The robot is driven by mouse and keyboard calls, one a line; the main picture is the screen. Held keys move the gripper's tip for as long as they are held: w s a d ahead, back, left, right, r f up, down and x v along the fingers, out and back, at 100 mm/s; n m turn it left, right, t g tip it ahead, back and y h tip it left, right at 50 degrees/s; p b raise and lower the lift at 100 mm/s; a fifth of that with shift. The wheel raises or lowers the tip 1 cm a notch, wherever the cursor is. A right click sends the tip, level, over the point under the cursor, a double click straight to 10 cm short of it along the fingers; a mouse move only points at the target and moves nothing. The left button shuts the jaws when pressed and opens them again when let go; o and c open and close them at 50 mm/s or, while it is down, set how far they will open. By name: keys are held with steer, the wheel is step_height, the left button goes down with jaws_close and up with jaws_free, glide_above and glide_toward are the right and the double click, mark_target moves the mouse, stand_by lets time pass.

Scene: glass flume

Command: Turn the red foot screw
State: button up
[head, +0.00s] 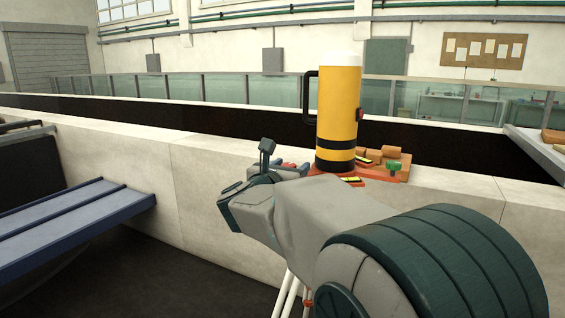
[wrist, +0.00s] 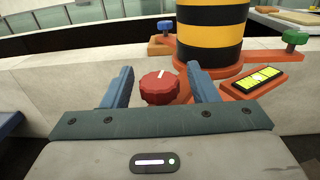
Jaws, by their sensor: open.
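The red foot screw (wrist: 160,88) is a ribbed knob with a white mark on top, seen in the wrist view. It sits at the near end of an orange foot of the base (wrist: 187,82) under a yellow and black cylinder (wrist: 211,32). The cylinder also shows in the head view (head: 338,112), upright on the wall top. My gripper (wrist: 160,80) is open, with one blue finger on each side of the red screw. I cannot tell whether the fingers touch it. In the head view my gripper (head: 278,160) is by the wall's top edge, and the red screw is hard to make out there.
A green screw (wrist: 295,37) and a blue screw (wrist: 165,27) stand on other feet. A black and yellow level (wrist: 255,80) lies to the right of the red screw. Wooden blocks (head: 391,153) lie beside the cylinder. A blue bench (head: 75,222) is at left.

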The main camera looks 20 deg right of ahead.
steer(key=shift+w+d, duration=0.4)
steer(key=shift+d, duration=0.1)
steer(key=c, duration=1)
steer(key=shift+o, duration=0.2)
steer(key=shift+f, duration=0.1)
steer(key=shift+f+b, duration=0.1)
steer(key=shift+b, duration=0.6)
